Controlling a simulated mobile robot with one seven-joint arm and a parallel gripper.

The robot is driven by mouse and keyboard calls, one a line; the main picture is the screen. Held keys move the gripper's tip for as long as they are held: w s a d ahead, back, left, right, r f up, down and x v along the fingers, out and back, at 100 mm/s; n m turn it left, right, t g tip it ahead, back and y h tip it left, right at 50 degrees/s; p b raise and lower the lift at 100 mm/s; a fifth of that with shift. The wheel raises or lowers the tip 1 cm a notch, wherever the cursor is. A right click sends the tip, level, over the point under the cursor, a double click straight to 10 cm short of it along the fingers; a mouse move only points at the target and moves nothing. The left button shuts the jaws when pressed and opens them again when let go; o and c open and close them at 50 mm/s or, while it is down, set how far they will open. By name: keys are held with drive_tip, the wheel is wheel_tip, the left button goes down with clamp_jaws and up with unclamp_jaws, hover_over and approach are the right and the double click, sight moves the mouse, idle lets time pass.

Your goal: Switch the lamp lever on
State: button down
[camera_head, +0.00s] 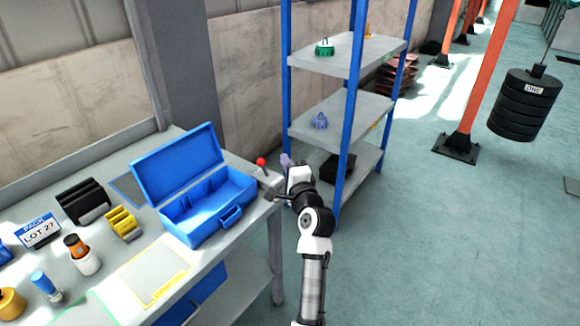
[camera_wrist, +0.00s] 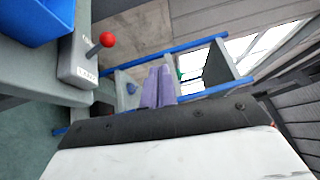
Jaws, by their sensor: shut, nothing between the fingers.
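The lamp lever has a red ball knob (camera_head: 261,161) on a thin stem, rising from a small grey box (camera_head: 268,177) at the table's right back corner. In the wrist view the knob (camera_wrist: 107,40) and the labelled grey box (camera_wrist: 78,62) are left of my fingers; the label is too small to read. My gripper (camera_head: 285,160) is just right of the lever, beyond the table edge. Its purple fingers (camera_wrist: 157,87) are together and empty, apart from the knob. No lamp is recognisable in either view.
An open blue toolbox (camera_head: 208,208) stands on the table just left of the lever. A blue-post shelf rack (camera_head: 350,110) stands close behind my gripper. A black weight stack (camera_head: 525,105) hangs at the right. The floor right of my arm is clear.

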drive_tip(key=shift+s+d+r, duration=0.2)
drive_tip(key=shift+s+r, duration=0.2)
drive_tip(key=shift+s, duration=0.25)
drive_tip(key=shift+s+d+r, duration=0.2)
drive_tip(key=shift+s+r, duration=0.15)
drive_tip(key=shift+s, duration=0.25)
